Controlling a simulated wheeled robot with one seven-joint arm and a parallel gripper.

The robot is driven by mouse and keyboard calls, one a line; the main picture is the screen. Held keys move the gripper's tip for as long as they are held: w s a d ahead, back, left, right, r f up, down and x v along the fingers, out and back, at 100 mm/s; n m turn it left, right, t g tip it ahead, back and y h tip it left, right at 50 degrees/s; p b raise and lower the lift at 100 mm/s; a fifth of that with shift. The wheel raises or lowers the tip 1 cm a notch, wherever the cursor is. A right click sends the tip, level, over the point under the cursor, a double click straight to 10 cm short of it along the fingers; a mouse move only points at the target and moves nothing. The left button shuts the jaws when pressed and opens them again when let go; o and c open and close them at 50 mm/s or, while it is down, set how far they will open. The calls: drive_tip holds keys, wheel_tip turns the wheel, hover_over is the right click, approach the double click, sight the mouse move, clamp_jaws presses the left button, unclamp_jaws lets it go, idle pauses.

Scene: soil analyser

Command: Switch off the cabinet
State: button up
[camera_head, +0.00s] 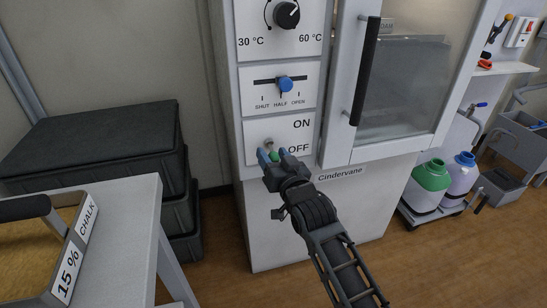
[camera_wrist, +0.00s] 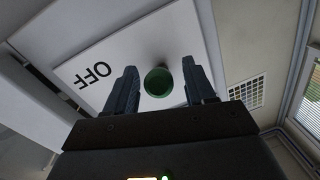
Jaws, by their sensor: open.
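The cabinet (camera_head: 270,220), labelled Cindervane, stands in the middle of the head view. Its lowest panel (camera_head: 307,138) reads ON above and OFF below. A switch lever with a green tip (camera_head: 274,156) sticks out from this panel, left of the words. In the wrist view the round green tip (camera_wrist: 158,82) shows between the fingers, with the panel (camera_wrist: 140,50) and an upside-down OFF behind it. I cannot tell for sure which way the lever is set. My gripper (camera_head: 272,157) is open, one finger on each side of the green tip, with gaps visible in the wrist view.
Above are a blue slider (camera_head: 285,83) at HALF and a black temperature knob (camera_head: 286,15). The glass door (camera_head: 405,85) with a black handle (camera_head: 366,70) is at right. Black cases (camera_head: 100,140) and a white table (camera_head: 125,230) stand left. Bottles (camera_head: 430,175) stand right.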

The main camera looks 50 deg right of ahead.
drive_tip(key=shift+c, duration=0.5)
clamp_jaws()
drive_tip(key=shift+f+t+b, duration=0.4)
drive_tip(key=shift+b, duration=0.65)
drive_tip(key=shift+d+r+t+h+b, duration=0.15)
drive_tip(key=shift+t+h+b, duration=0.25)
drive_tip(key=shift+b, duration=0.4)
drive_tip(key=shift+r, duration=0.1)
drive_tip(key=shift+o, duration=0.5)
unclamp_jaws()
drive_tip(key=shift+w, duration=0.1)
